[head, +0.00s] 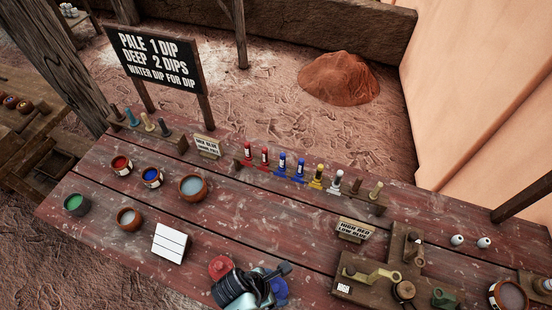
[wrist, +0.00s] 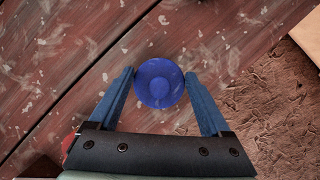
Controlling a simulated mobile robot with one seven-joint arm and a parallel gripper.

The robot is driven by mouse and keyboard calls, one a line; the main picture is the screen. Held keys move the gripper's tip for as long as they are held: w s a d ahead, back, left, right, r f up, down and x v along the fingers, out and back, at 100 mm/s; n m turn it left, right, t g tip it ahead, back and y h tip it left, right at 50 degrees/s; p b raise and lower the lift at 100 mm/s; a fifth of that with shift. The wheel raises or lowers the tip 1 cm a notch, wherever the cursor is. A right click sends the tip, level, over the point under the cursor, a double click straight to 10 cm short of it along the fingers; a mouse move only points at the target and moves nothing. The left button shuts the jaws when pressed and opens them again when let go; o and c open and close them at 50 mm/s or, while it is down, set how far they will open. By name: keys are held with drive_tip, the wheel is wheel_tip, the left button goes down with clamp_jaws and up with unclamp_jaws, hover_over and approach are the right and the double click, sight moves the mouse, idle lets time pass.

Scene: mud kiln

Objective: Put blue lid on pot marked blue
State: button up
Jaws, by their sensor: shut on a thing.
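The blue lid (wrist: 159,83) is round with a small knob and sits between the two fingers of my gripper (wrist: 159,90) in the wrist view. My gripper (head: 272,275) is shut on it, low over the near part of the table. In the head view the blue lid (head: 281,291) is partly hidden by my gripper. The pot marked blue (head: 151,183) is an open clay pot with blue inside and a pale label, at the left of the table, away from my gripper.
A red lid (head: 221,267) lies just left of my gripper. An open red pot (head: 121,172), a grey-filled bowl (head: 193,194), a green pot (head: 76,209) and a pale-filled pot (head: 129,225) stand around the blue one.

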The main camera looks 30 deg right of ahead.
drive_tip(key=shift+f, duration=0.2)
idle(0.5)
drive_tip(key=o, duration=1.1)
drive_tip(key=shift+o, duration=0.2)
drive_tip(key=shift+r, duration=0.15)
wheel_tip(320, 180, up, 7)
drive_tip(key=p, duration=0.8)
drive_tip(key=shift+r, duration=0.2)
drive_tip(key=shift+f, duration=0.1)
